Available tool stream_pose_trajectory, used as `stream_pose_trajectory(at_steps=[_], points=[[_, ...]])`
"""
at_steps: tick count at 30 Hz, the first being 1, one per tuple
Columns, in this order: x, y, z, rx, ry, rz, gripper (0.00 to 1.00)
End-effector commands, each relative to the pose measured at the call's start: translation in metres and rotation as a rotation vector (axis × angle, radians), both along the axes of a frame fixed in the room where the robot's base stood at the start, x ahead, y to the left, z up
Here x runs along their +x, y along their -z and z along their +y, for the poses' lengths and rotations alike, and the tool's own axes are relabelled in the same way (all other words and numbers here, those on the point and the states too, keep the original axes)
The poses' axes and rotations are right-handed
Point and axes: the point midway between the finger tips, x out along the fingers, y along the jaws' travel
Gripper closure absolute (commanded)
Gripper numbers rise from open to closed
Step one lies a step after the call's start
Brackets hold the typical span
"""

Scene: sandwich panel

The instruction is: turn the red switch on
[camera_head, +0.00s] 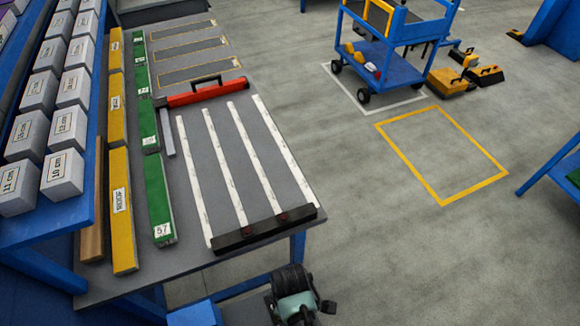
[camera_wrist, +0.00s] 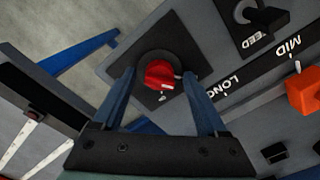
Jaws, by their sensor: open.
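In the wrist view my gripper (camera_wrist: 160,71) is open, with one blue finger to the left of the knob and one to the right. Gaps seem to show between the fingers and the knob; contact cannot be told for sure. I cannot make out the red switch or my fingers in the head view.
Beside the switch in the wrist view are a black knob (camera_wrist: 262,17) and an orange slider handle (camera_wrist: 303,94) along a strip marked LONG and MID.

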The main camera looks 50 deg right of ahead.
Motion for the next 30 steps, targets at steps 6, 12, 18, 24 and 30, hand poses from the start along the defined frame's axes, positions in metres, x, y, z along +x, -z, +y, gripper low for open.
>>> stream_pose_trajectory(at_steps=[6, 12, 18, 24, 30], points=[[0.0003, 0.0009, -0.0002, -0.001, 0.0, -0.001, 0.24], [0.0003, 0.0007, -0.0003, -0.001, 0.001, 0.0, 0.5], [0.0002, 0.0006, -0.0003, 0.0, 0.001, 0.0, 0.86], [0.0002, 0.0005, -0.0001, 0.0, 0.001, 0.0, 1.0], [0.0003, -0.0002, -0.0002, 0.0, 0.03, 0.0, 1.0]])
